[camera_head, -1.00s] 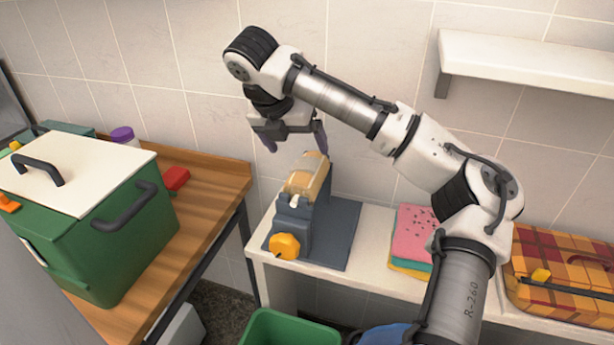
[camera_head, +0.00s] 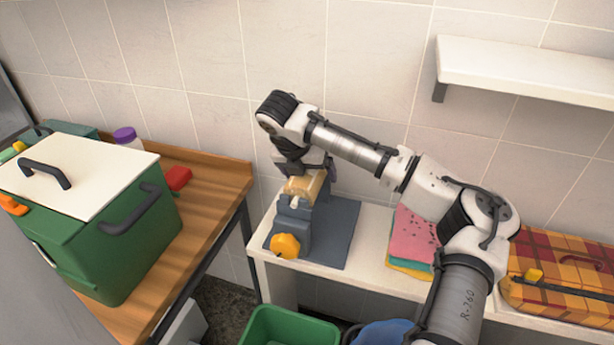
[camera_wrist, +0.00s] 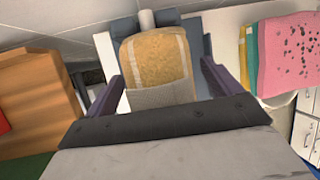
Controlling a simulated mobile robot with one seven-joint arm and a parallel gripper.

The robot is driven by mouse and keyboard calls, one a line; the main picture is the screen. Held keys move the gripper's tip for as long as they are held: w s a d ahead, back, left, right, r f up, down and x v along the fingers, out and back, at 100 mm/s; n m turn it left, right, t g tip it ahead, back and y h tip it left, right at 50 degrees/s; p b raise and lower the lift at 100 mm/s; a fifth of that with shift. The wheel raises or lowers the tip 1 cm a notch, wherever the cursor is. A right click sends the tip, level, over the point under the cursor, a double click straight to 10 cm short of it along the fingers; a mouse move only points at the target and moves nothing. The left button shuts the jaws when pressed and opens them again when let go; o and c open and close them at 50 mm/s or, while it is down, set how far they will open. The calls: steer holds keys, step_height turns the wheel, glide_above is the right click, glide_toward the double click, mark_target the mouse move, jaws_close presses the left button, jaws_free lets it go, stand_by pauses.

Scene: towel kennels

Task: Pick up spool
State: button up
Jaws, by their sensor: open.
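The spool (camera_head: 304,187) looks like a tan roll with pale bands and sits on top of a grey-blue holder (camera_head: 292,222) with an orange knob. My gripper (camera_head: 308,172) is just above the spool, pointing down. In the wrist view the spool (camera_wrist: 155,58) lies between the two dark purple fingers of my gripper (camera_wrist: 162,56). The fingers are spread, with gaps visible on both sides of the spool. The spool's lower part is hidden.
The holder stands on a dark mat (camera_head: 340,232) on a white bench. Folded pink, yellow and teal cloths (camera_head: 412,238) lie to its right, then a plaid case (camera_head: 560,275). A green box (camera_head: 90,225) is on the wooden table at left. A wall shelf (camera_head: 525,68) hangs above right.

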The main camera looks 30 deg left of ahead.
steer(key=c, duration=1.1)
steer(key=shift+c, duration=0.2)
